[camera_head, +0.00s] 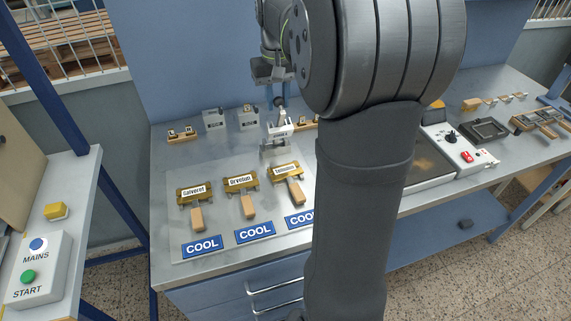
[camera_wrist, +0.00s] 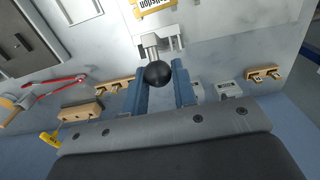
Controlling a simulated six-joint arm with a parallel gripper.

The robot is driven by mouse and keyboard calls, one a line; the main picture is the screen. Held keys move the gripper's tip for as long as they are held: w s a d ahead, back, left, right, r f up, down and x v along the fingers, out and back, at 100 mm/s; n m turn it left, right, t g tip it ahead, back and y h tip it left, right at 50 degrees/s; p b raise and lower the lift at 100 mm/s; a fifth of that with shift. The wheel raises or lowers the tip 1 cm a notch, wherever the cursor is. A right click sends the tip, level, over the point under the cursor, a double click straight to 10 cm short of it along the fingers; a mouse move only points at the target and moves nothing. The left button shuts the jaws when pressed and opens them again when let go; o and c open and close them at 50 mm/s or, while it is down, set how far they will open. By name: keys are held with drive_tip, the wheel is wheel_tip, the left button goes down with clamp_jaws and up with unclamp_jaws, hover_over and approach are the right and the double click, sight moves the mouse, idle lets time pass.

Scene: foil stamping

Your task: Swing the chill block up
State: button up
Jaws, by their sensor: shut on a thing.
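My gripper (camera_head: 279,97) is above the back of the bench, at a small metal fixture (camera_head: 280,128) with a pale labelled face. I take this fixture for the chill block; its label is too small to read surely. In the wrist view, my gripper's two blue fingers (camera_wrist: 160,82) are on either side of a black ball knob (camera_wrist: 157,75) and shut on it. The knob sits on a short metal stem joined to the bracket (camera_wrist: 172,43). A brass stamp with a wooden handle (camera_head: 287,171) lies just in front of the fixture. My arm hides the area to its right.
Two more brass stamps, Galvoret (camera_head: 194,191) and Orvelun (camera_head: 240,181), lie to the left, behind blue COOL signs (camera_head: 202,246). Grey brackets (camera_head: 213,119) and a wooden type holder (camera_head: 182,135) stand at the back. A control panel (camera_head: 459,146) is at right.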

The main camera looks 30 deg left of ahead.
drive_tip(key=shift+w+a+r, duration=0.15)
drive_tip(key=shift+w+a, duration=0.5)
drive_tip(key=shift+w+a+r, duration=0.15)
drive_tip(key=shift+w+a, duration=0.45)
drive_tip(key=shift+c, duration=0.2)
drive_tip(key=shift+w+a, duration=1.25)
clamp_jaws()
drive_tip(key=shift+w+a+r, duration=0.2)
drive_tip(key=shift+r, duration=0.65)
drive_tip(key=shift+w+a+r, duration=0.15)
drive_tip(key=shift+r, duration=0.65)
drive_tip(key=shift+r, duration=0.1)
